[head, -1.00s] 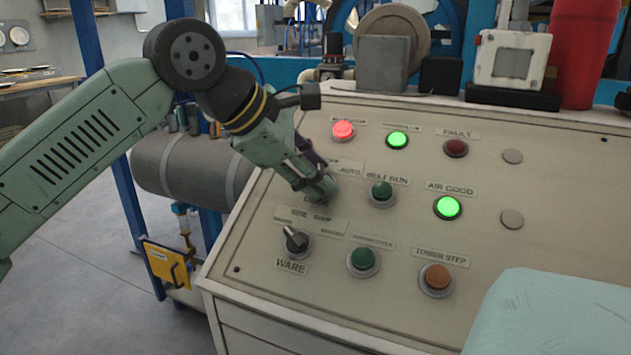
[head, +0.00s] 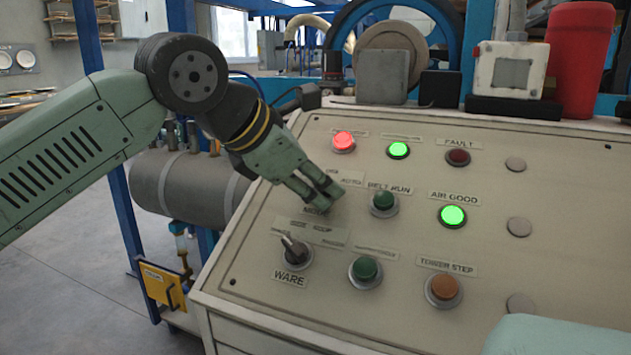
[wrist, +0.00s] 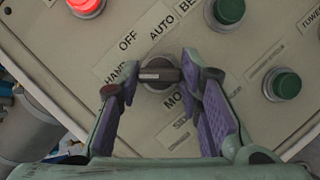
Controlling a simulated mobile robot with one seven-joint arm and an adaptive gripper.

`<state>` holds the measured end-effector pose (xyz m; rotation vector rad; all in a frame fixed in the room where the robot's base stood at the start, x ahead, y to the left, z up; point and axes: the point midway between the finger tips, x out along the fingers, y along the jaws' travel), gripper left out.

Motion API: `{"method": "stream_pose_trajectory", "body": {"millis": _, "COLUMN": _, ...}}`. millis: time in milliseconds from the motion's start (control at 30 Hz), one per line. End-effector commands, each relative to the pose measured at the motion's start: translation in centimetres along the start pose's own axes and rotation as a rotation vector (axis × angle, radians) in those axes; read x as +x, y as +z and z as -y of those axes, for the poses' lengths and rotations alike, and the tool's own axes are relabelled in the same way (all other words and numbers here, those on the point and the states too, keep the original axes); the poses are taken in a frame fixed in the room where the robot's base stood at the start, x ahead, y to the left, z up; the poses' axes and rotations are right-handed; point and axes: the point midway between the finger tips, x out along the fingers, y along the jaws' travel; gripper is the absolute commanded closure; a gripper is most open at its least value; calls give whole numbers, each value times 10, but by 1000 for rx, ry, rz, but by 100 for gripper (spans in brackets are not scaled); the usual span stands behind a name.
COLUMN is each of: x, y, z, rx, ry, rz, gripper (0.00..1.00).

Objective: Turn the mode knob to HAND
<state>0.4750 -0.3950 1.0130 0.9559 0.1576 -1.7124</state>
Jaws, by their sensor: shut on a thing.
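The mode knob (wrist: 158,75) is a dark bar handle on a round base, seen in the wrist view between my fingers. Its bar lies nearly level across that picture, with a pale mark towards its left end, on the side of the HAND label (wrist: 120,76). The OFF label (wrist: 127,42) and AUTO label (wrist: 161,29) are above it. My gripper (wrist: 159,76) is shut on the knob, one purple-padded finger at each end of the bar. In the head view my gripper (head: 324,191) hides the knob, above the MODE label (head: 316,210).
The panel also carries the WARE knob (head: 295,250) below, the green BELT RUN button (head: 383,201) close to the right, and the orange TOWER STEP button (head: 444,288). Red (head: 343,142) and green (head: 398,150) lamps are lit above. A grey tank (head: 190,188) lies left of the panel.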

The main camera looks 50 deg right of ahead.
Motion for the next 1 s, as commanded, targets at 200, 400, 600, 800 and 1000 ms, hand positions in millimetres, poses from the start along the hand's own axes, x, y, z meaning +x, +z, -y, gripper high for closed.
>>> {"method": "stream_pose_trajectory", "body": {"millis": 200, "x": 0, "y": -1, "z": 0, "rx": -2, "ry": 0, "rz": -2, "gripper": 66}}
{"method": "stream_pose_trajectory", "body": {"millis": 400, "x": 0, "y": -1, "z": 0, "rx": -1, "ry": -1, "rz": -1, "gripper": 52}}
{"method": "stream_pose_trajectory", "body": {"millis": 600, "x": 0, "y": 0, "z": 0, "rx": 0, "ry": -1, "rz": -1, "gripper": 47}}
{"method": "stream_pose_trajectory", "body": {"millis": 800, "x": -1, "y": 0, "z": 0, "rx": 0, "ry": 0, "rz": 0, "gripper": 47}}
{"method": "stream_pose_trajectory", "body": {"millis": 1000, "x": -25, "y": 0, "z": -1, "rx": -1, "ry": 2, "rz": 0, "gripper": 47}}
